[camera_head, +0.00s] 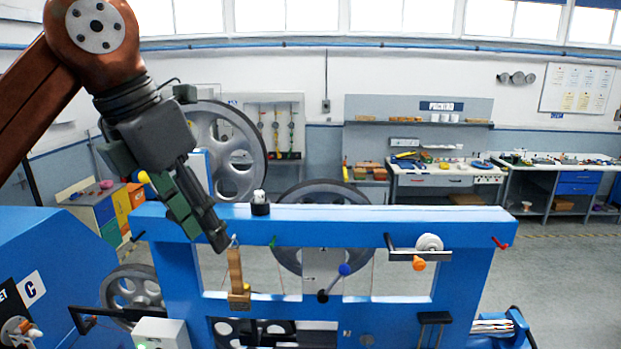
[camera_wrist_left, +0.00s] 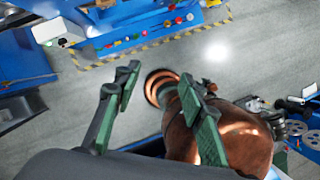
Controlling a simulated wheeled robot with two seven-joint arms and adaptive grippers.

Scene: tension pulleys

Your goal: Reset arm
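My left arm comes in from the upper left in the head view. Its gripper (camera_head: 203,225) points down, over the left part of the blue frame (camera_head: 350,213). In the left wrist view the two green-padded fingers of the gripper (camera_wrist_left: 160,85) stand well apart, with nothing held between them. An orange-brown arm link of mine shows behind the right finger there. In the head view the fingertips appear close to the frame's top beam and a hanging brass-coloured piece (camera_head: 236,272); I cannot tell the exact gap. My right gripper is not in view.
Grey pulley wheels (camera_head: 225,150) stand behind the frame. A small black knob (camera_head: 260,203) sits on the top beam.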

